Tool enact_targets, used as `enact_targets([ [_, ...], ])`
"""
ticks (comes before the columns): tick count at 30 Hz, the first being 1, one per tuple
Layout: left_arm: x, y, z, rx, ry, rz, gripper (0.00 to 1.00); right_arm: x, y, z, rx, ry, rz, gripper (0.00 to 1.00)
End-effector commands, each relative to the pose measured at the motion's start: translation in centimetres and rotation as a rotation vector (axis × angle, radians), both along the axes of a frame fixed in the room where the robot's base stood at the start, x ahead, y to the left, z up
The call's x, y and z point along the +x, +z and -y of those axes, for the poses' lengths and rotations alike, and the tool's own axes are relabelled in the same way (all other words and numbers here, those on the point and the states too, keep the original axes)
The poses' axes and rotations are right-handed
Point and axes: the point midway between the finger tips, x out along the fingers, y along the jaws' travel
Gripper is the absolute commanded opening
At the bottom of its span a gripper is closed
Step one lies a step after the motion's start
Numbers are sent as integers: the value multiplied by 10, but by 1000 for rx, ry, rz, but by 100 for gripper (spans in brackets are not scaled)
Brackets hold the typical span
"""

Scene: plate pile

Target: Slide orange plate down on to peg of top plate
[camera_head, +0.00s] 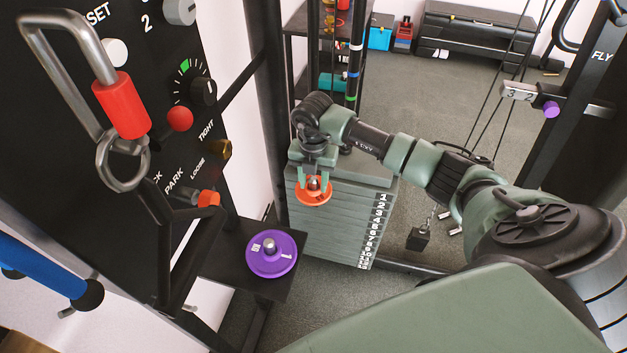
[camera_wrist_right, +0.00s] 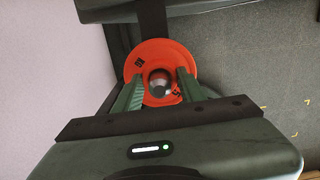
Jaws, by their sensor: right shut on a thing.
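The orange plate (camera_head: 313,198) is a small round disc with a centre hole, at the front left corner of the grey weight stack's top plate (camera_head: 352,170). My right gripper (camera_head: 314,185) reaches down from above and is shut on the orange plate. In the right wrist view, the fingers (camera_wrist_right: 160,88) flank the hub of the orange plate (camera_wrist_right: 152,54). A rounded metal peg tip (camera_wrist_right: 159,80) shows inside its hole. I cannot tell how far down the peg the plate sits. My left gripper is not in view.
A purple plate (camera_head: 271,263) lies on a black shelf (camera_head: 221,262) around a metal peg. A black control panel (camera_head: 160,60) with a red-handled carabiner (camera_head: 121,105) stands at the left. A black upright (camera_head: 268,110) rises close to the stack. Open floor (camera_head: 445,110) lies behind.

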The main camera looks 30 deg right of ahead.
Motion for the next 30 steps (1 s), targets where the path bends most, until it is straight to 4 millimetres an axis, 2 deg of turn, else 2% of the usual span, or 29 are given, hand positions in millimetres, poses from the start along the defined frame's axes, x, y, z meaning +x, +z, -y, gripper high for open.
enact_targets([
  [8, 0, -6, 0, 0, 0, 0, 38, 1, -6, 0, 1, 0, 2, 0],
  [9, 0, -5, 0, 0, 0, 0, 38, 1, -6, 0, 1, 0, 4, 43],
  [12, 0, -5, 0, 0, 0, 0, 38, 1, -6, 0, 1, 0, 2, 66],
  [23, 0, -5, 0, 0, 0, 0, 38, 0, -4, 0, 0, 0, 0, 66],
  [30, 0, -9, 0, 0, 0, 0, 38, 1, 33, 0, 0, 1, 4, 66],
])
